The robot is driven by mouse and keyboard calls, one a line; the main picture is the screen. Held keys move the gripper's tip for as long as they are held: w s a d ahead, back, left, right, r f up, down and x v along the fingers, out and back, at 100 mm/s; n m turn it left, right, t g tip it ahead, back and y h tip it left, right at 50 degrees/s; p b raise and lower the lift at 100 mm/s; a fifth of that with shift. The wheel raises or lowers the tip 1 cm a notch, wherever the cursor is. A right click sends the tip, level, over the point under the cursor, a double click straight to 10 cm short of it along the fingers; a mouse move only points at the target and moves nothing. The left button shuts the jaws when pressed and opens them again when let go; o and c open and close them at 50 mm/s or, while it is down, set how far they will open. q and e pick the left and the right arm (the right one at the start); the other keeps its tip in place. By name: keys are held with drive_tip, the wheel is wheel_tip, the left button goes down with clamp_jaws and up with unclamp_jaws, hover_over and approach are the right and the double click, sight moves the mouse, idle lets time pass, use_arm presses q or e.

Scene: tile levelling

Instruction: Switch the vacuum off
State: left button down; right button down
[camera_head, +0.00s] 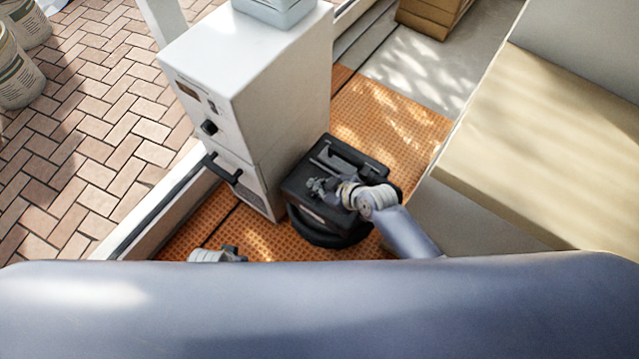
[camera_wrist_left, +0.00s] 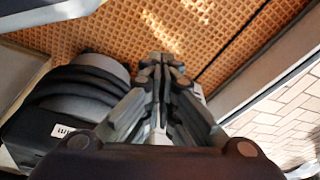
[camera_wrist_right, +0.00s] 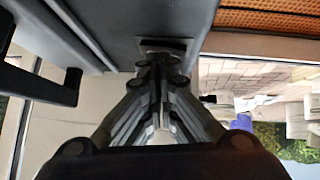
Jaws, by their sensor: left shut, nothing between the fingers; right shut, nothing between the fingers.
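The vacuum (camera_head: 345,158) is a black, boxy device with a rounded base, standing on the orange mat beside the white cabinet. In the left wrist view its rounded dark side (camera_wrist_left: 85,88) shows with a white label. My right gripper (camera_head: 316,186) is shut and empty over the near top part of the vacuum. In the right wrist view its tips (camera_wrist_right: 160,62) are at a small dark patch (camera_wrist_right: 165,45) on the grey body; I cannot tell whether they touch. My left gripper (camera_head: 232,250) is shut and empty, low over the mat, partly hidden by my body.
The white cabinet (camera_head: 275,90) with a black handle stands left of the vacuum. A pale board (camera_head: 540,150) is at the right. The orange dimpled mat (camera_head: 395,115) is clear behind the vacuum. Buckets (camera_head: 15,75) stand on brick paving at the far left.

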drive_tip(key=shift+s+a, duration=0.15)
drive_tip(key=shift+s, duration=0.1)
use_arm(q)
drive_tip(key=shift+f, duration=0.75)
use_arm(e)
drive_tip(key=shift+r, duration=0.15)
use_arm(q)
drive_tip(key=shift+s, duration=0.15)
use_arm(e)
drive_tip(key=v, duration=1.1)
drive_tip(key=shift+s+d+r, duration=0.2)
drive_tip(key=shift+d, duration=0.05)
